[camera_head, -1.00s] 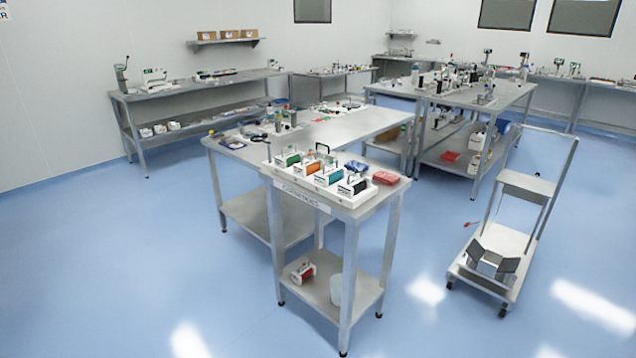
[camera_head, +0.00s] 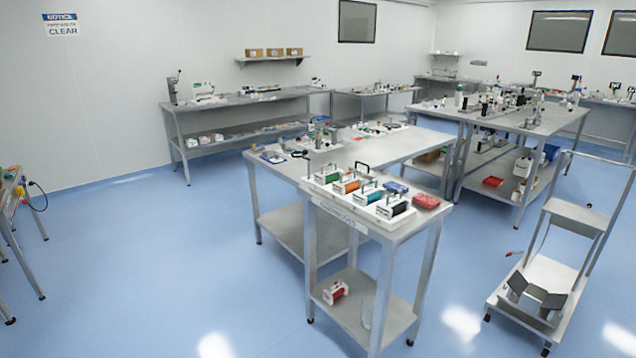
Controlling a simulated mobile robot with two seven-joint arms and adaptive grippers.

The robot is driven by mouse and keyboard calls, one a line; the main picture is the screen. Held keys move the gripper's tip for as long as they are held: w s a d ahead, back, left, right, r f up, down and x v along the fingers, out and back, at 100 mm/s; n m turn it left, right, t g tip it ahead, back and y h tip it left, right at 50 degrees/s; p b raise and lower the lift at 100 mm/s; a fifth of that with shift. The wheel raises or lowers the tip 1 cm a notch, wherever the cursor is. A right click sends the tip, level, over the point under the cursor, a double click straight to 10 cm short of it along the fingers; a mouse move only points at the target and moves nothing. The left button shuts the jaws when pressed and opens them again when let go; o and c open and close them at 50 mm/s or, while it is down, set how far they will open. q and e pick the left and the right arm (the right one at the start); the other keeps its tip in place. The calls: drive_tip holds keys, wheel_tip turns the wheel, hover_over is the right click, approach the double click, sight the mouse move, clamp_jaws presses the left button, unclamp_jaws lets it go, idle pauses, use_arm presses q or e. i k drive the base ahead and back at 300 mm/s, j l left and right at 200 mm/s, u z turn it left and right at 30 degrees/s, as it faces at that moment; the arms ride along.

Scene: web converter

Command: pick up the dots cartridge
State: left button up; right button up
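Several white cartridges with black handles stand in a row on a white tray (camera_head: 394,222) at the front end of a steel table. Their faces are green (camera_head: 327,174), orange (camera_head: 347,186), teal (camera_head: 368,195) and black (camera_head: 393,208). A white cartridge with a red face (camera_head: 335,292) lies on the lower shelf below. I cannot tell at this size which one carries dots. Neither of my grippers is in view.
The labelled stand (camera_head: 335,215) with the cartridges joins a longer steel table (camera_head: 375,150). A trolley (camera_head: 541,285) stands at the right, and part of another bench (camera_head: 10,185) shows at the left edge. Blue floor (camera_head: 150,260) is clear at the left and front.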

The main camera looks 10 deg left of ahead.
sight(326, 178)
drive_tip(key=z, duration=0.3)
drive_tip(key=i+j+z, duration=0.65)
drive_tip(key=z, duration=0.15)
drive_tip(key=i+j+z, duration=0.1)
drive_tip(key=j, duration=0.25)
drive_tip(key=i+j, duration=0.2)
drive_tip(key=j, duration=0.2)
drive_tip(key=i+j+z, duration=0.15)
drive_tip(key=j, duration=0.2)
